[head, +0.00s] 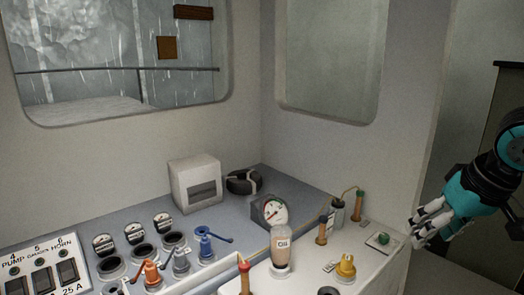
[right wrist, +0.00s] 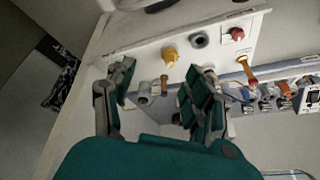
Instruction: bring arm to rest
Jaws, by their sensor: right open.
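My right gripper (head: 428,226) is at the right of the head view, beside the right end of the console (head: 375,275), apart from it and holding nothing. In the right wrist view my right gripper (right wrist: 160,88) has its two dark-padded fingers spread, with the console's fittings beyond them. My left gripper is not in view.
The console carries a yellow valve (head: 345,267), a green button (head: 384,239), a round gauge (head: 270,211), an oil cup (head: 281,252), colored levers (head: 206,245) and a switch panel (head: 45,276). A white box (head: 195,181) stands behind. Windows are above.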

